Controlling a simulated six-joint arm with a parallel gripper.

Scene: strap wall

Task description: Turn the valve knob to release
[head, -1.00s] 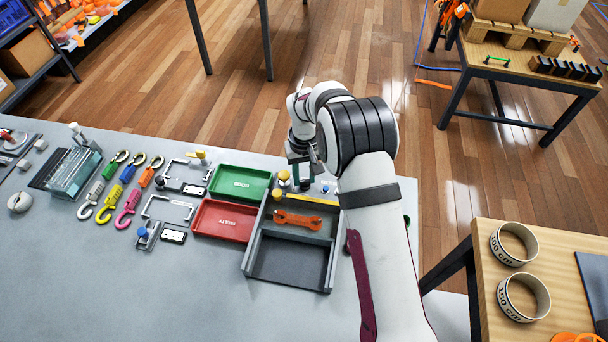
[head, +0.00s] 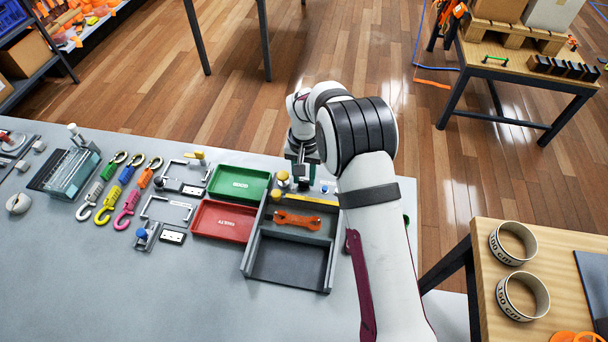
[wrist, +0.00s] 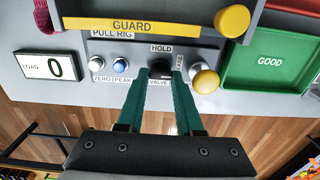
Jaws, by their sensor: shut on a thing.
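The valve knob (wrist: 160,70) is small and dark, on the grey pull rig panel (wrist: 105,66) in the wrist view. A HOLD label (wrist: 162,48) is above it and a VALVE label (wrist: 158,82) below it. A sideways label stands to its right, too small to read surely. My gripper (wrist: 160,76) has its two green fingers shut on the valve knob, one on each side. The knob's pointer is hidden or too small to tell. In the head view my gripper (head: 303,181) is at the rig's back end, and the knob is hidden there.
Yellow knobs (wrist: 206,80) stand close right of the fingers. A yellow GUARD bar (wrist: 130,26) lies beyond the panel. Zero and peak buttons (wrist: 119,65) and a load display (wrist: 49,67) are to the left. A green GOOD tray (wrist: 270,62) is at right.

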